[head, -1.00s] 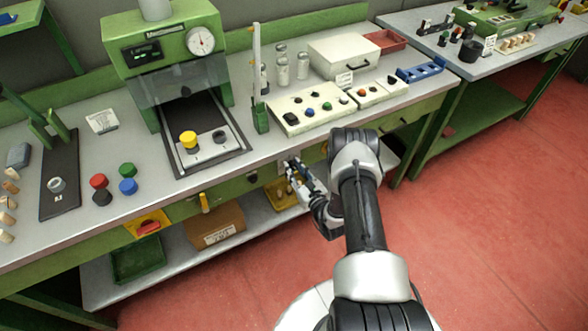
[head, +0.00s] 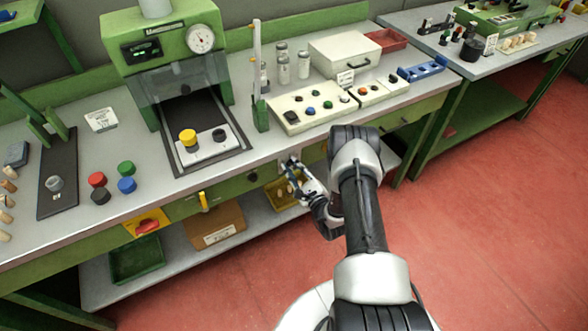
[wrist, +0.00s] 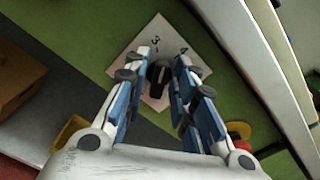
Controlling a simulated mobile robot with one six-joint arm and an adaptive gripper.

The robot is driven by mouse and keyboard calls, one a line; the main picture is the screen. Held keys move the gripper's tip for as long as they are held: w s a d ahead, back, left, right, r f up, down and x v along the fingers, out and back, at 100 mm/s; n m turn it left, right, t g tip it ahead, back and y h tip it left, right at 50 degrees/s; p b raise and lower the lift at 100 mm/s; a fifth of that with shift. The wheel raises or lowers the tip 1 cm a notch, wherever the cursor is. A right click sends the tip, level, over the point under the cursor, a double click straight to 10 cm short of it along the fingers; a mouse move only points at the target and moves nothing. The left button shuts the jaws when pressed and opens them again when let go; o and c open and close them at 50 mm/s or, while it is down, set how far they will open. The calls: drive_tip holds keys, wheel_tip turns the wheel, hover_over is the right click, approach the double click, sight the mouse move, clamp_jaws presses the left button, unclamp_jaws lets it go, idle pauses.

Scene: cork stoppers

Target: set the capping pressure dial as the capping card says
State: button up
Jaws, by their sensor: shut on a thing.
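The dial's white plate (wrist: 153,33) is fixed to the green front of the bench and shows in the wrist view. A 3 and what looks like a 4 are printed on it; my fingers cover other parts. The black dial knob (wrist: 158,73) stands at its middle. My gripper (wrist: 161,68) is shut on the knob, one finger on each side. In the head view my gripper (head: 290,168) is at the bench front, and the knob is hidden there. A white card (head: 101,119) lies on the bench left of the green machine; its print is too small to read.
The green machine (head: 168,45) with a gauge stands above. A red-orange switch on a yellow plate (head: 147,226) and a yellow handle (head: 203,201) are on the bench front to the left. A cardboard box (head: 217,228) and yellow bin (head: 287,193) sit on the lower shelf.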

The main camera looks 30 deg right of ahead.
drive_tip(key=shift+f+n, duration=0.15)
drive_tip(key=shift+n, duration=1.45)
drive_tip(key=o, duration=0.7)
drive_tip(key=shift+o, duration=0.2)
drive_tip(key=s, duration=1.2)
drive_tip(key=shift+d, duration=0.15)
